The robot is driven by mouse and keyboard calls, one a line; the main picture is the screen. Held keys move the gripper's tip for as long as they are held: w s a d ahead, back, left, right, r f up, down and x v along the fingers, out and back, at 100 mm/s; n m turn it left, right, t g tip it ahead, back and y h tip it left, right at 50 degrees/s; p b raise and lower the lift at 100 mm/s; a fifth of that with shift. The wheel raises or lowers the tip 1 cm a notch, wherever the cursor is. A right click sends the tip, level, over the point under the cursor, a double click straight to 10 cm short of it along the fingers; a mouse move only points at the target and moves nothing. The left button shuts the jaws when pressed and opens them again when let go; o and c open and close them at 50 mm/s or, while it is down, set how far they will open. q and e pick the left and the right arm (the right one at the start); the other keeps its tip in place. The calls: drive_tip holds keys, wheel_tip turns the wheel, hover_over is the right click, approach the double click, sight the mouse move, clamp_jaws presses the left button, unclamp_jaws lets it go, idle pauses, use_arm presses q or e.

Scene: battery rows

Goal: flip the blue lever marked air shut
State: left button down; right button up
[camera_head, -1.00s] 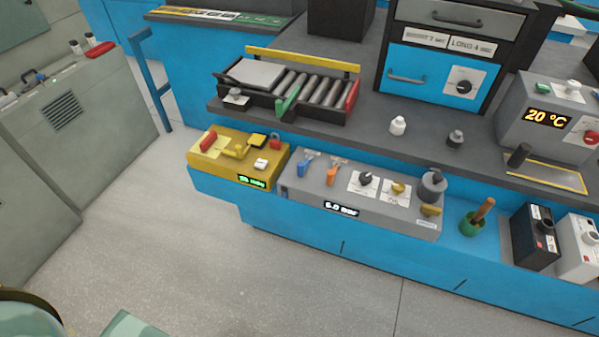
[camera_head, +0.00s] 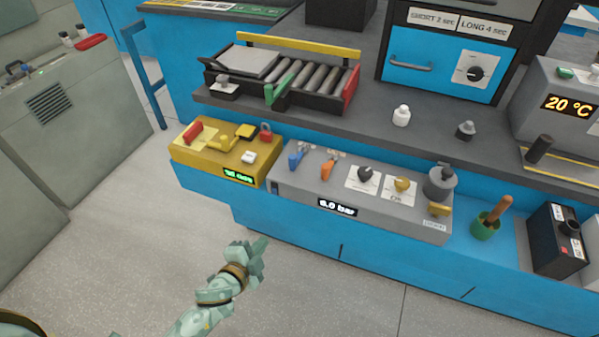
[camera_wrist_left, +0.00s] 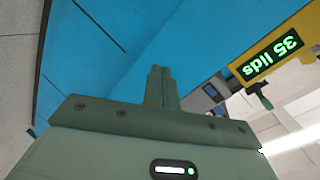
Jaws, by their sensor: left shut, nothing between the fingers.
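The blue lever (camera_head: 296,160) stands at the left end of the top of a grey panel box (camera_head: 300,194), beside an orange lever (camera_head: 327,167). I cannot read the lever's marking. The box's front display (camera_head: 337,207) reads about 6.0 bar. My left gripper (camera_head: 262,246) is shut and empty, in front of the blue counter and below the grey box, apart from the lever. Its closed fingers show in the left wrist view (camera_wrist_left: 160,82) before a blue surface; the blue lever is not identifiable there. My right gripper is not in view.
A yellow box (camera_head: 222,168) with a green display stands left of the grey box; it also shows in the left wrist view (camera_wrist_left: 300,32). Two knobs (camera_head: 367,175) sit right of the levers. A roller tray (camera_head: 295,86) lies behind. The floor in front is clear.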

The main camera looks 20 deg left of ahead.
sight(297, 178)
use_arm(q)
drive_tip(key=w+d+r+m+t+h, duration=0.1)
drive_tip(key=w+r+m, duration=0.1)
drive_tip(key=r, duration=0.6)
drive_tip(key=w+d+r+m+t+h, duration=0.1)
drive_tip(key=w+r+m+t, duration=0.1)
drive_tip(key=r+m, duration=0.3)
wheel_tip(297, 178, up, 3)
drive_tip(key=shift+w+d+f+t+h, duration=0.1)
drive_tip(key=shift+w+d+t+h, duration=0.2)
drive_tip(key=shift+d+h, duration=0.1)
drive_tip(key=x, duration=1)
drive_tip(key=shift+b, duration=0.3)
